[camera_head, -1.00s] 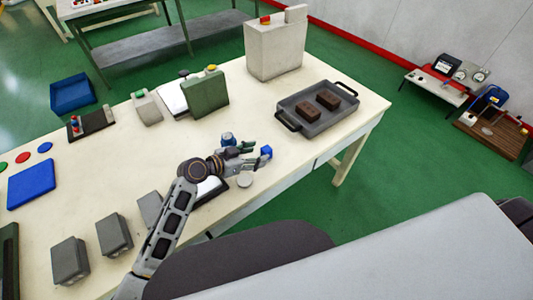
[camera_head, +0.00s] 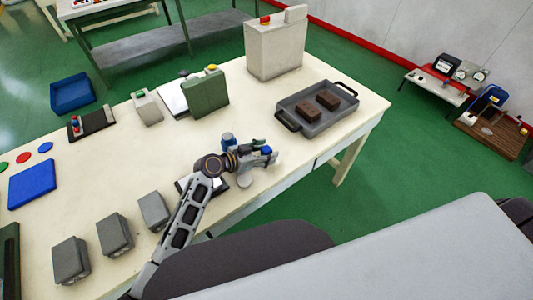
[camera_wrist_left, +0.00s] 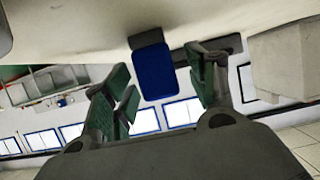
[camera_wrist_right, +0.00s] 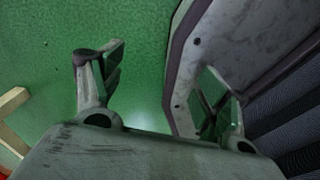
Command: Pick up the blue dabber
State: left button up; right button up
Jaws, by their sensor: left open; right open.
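The blue dabber, a small blue block, shows at my left gripper's fingers in the head view (camera_head: 266,150). In the left wrist view the blue block (camera_wrist_left: 154,70), with a grey part above it, lies between the two green-padded fingers. My left gripper (camera_head: 263,151) is open around it; gaps show on both sides in the left wrist view (camera_wrist_left: 158,82). The fingers partly hide the dabber in the head view. My right gripper (camera_wrist_right: 160,85) is open and empty, seen only in the right wrist view, over green floor and beside a pale panel.
A blue-topped pot (camera_head: 228,140) stands just behind my left gripper. A white round piece (camera_head: 245,180) lies in front of it. A grey tray (camera_head: 318,120) with two brown blocks is to the right. Several grey boxes (camera_head: 114,234) stand at the front left.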

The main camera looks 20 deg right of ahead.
pick_arm(q)
jog(key=shift+w+d+f, duration=0.1)
jog(key=shift+d, duration=0.25)
jog(key=shift+c, duration=0.6)
jog(key=c, duration=1)
pick_arm(e)
jog(key=shift+w+d, duration=0.1)
jog(key=shift+w, duration=0.1)
